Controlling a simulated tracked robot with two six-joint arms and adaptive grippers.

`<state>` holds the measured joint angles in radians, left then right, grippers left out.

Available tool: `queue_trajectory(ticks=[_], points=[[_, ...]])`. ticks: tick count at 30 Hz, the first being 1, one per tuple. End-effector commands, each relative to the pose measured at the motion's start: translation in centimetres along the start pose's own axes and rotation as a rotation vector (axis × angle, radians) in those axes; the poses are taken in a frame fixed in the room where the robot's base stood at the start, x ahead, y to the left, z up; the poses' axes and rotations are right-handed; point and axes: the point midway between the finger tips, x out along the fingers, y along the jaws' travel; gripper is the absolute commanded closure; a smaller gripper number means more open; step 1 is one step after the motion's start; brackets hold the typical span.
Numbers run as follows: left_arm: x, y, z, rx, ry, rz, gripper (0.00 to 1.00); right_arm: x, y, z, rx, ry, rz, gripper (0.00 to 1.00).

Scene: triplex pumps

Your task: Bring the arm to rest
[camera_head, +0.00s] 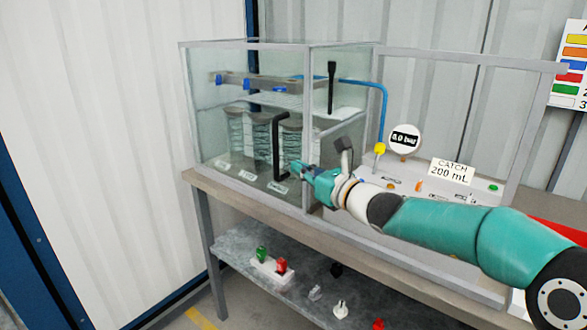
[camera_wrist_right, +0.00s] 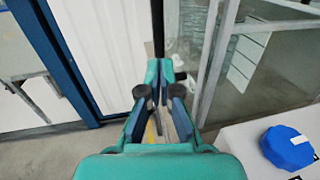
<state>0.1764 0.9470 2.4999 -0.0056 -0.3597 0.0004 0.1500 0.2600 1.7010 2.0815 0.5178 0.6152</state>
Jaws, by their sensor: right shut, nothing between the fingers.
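My right arm (camera_head: 440,228), teal with white and black joints, reaches in from the right. Its gripper (camera_head: 300,171) is at the front glass of the pump cabinet (camera_head: 250,188), close to a black U-shaped handle (camera_head: 277,150). In the right wrist view the gripper's fingers (camera_wrist_right: 165,100) are closed together with nothing between them. A dark upright bar (camera_wrist_right: 157,30) shows beyond the fingertips there; whether they touch it I cannot tell. My left gripper is in neither view.
A gauge reading 0.0 bar (camera_head: 405,139) and a "CATCH 200 ml" sign (camera_head: 452,171) stand right of the cabinet. A black lever (camera_head: 332,85) is above. The lower shelf (camera_head: 235,243) holds small coloured parts. A blue knob (camera_wrist_right: 287,147) shows at right in the wrist view.

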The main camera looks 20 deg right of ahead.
Motion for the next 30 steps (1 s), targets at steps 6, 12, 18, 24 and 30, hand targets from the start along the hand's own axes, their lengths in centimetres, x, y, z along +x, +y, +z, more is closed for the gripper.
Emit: queue_trajectory(ticks=[6, 12, 18, 24, 30], points=[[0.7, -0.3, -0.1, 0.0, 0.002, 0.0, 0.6, -4.9, -0.2, -0.1, -0.001, 0.002, -0.005, 1.0], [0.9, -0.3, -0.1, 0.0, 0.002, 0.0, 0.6, -7.6, -0.2, -0.1, 0.001, 0.004, -0.004, 1.0], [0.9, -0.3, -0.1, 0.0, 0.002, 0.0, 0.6, -8.4, -0.1, -0.1, 0.001, 0.004, -0.003, 1.0], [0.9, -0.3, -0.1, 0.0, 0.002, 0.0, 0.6, -6.8, 0.6, -3.0, 0.031, 0.048, 0.025, 1.0], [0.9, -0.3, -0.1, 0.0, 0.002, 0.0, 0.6, -4.3, 4.6, -13.3, 0.083, 0.229, 0.138, 1.0]])
